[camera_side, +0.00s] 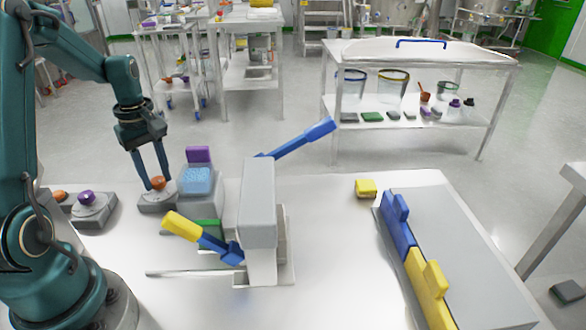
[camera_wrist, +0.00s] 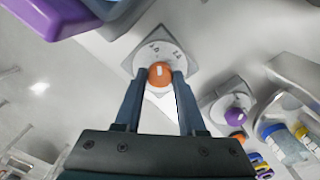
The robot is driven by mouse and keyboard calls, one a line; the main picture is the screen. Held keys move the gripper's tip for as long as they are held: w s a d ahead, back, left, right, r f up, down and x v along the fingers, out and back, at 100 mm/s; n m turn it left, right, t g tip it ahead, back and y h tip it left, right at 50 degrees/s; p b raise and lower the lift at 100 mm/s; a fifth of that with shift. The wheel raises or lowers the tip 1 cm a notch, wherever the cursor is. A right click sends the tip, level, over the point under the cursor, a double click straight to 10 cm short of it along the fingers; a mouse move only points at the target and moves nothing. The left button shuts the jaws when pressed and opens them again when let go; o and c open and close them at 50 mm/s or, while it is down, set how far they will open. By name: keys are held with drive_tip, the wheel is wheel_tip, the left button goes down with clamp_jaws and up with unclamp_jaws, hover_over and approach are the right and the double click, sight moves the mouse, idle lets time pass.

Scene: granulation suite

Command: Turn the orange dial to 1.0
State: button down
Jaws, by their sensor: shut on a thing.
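The orange dial (camera_side: 157,184) sits on a grey base (camera_side: 152,203) at the left of the white table in the side view. In the wrist view the orange dial (camera_wrist: 160,75) has a pale mark on its top and stands on a round white plate (camera_wrist: 148,52) with printed figures too small to read surely. My gripper (camera_side: 156,184) points down from above. Its two fingers are closed on opposite sides of the orange dial, as the wrist view (camera_wrist: 161,76) also shows. The fingers hide part of the plate.
A purple dial (camera_side: 86,198) on a grey base stands to the left. A grey container with blue contents (camera_side: 197,181) stands close to the right. A grey block with blue levers (camera_side: 258,200) is mid-table. A yellow block (camera_side: 366,187) and a grey case (camera_side: 455,260) are further right.

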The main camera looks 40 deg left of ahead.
sight(157, 179)
drive_tip(key=shift+n, duration=0.8)
drive_tip(key=shift+c, duration=2.4)
unclamp_jaws()
drive_tip(key=shift+r, duration=0.1)
drive_tip(key=shift+r, duration=2.5)
drive_tip(key=shift+f, duration=0.1)
